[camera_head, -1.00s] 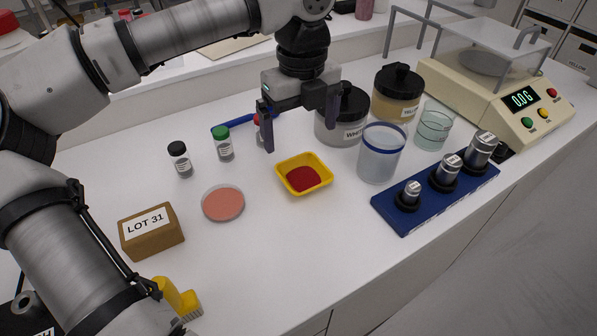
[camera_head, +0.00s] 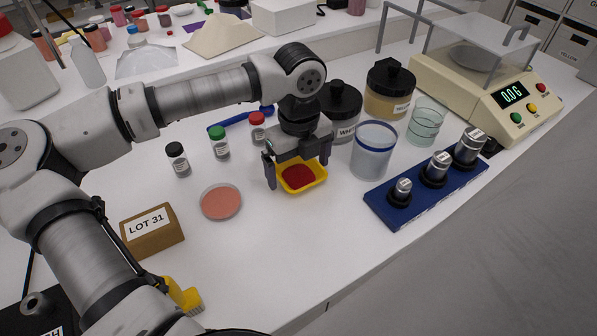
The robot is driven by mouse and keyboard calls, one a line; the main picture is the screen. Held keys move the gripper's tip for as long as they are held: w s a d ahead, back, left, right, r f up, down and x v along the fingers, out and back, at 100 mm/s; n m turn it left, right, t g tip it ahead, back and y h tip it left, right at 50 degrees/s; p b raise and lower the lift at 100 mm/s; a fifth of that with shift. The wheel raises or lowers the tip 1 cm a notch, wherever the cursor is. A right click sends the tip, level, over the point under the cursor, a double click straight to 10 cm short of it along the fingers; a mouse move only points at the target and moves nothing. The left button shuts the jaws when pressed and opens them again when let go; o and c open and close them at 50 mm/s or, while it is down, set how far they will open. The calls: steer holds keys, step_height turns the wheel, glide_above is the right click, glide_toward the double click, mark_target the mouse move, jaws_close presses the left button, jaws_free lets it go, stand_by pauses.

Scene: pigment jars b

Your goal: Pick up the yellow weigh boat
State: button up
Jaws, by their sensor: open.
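The yellow weigh boat (camera_head: 318,182) is a small square tray with red powder (camera_head: 297,177) in it. It sits on the white bench right below my gripper. My gripper (camera_head: 298,174) points down and is open, with one finger left of the boat and the other at its far right side. The palm hides the boat's back part. I cannot tell whether the fingers touch the boat.
A clear beaker with a blue rim (camera_head: 372,150) stands close to the right. A blue block with metal weights (camera_head: 410,208) is beyond it. A pink dish (camera_head: 221,202) lies to the left, and small vials (camera_head: 219,143) and lidded jars (camera_head: 343,112) stand behind. The bench in front is clear.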

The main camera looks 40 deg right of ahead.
mark_target(299, 178)
steer(key=c, duration=1)
steer(key=shift+r, duration=0.15)
step_height(299, 178, up, 20)
steer(key=shift+f+b, duration=0.1)
steer(key=shift+b, duration=1.1)
steer(key=shift+s, duration=0.1)
